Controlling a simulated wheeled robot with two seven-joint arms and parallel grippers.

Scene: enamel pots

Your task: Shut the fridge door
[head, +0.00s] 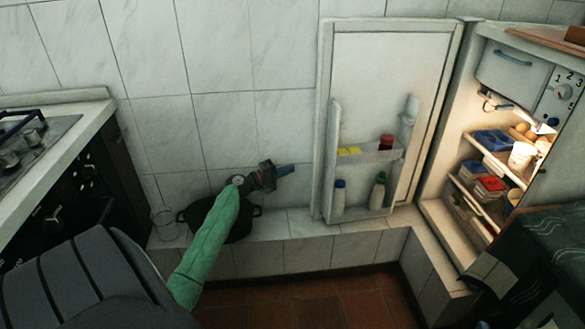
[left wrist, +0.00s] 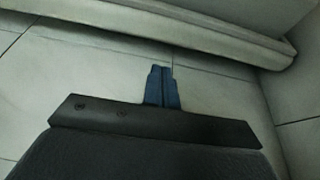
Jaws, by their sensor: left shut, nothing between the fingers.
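The fridge door (head: 392,75) stands wide open in the head view, its inner side with shelves facing me. The fridge (head: 440,205) is at the right, its lit inside showing food on shelves. My left gripper (head: 287,170) is to the left of the door, shut and empty, with a gap between its blue fingertips and the door's edge. In the left wrist view the shut fingers (left wrist: 163,88) point toward a pale ridged edge, likely the door's; I cannot tell the distance. My right gripper does not show.
A dark pot (head: 240,228) and a clear glass (head: 165,222) stand on the tiled ledge (head: 300,254) by my left arm. A stove (head: 75,190) is at the left. A dark patterned cloth (head: 545,250) hangs at the lower right. Bottles (head: 378,192) stand in the door shelf.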

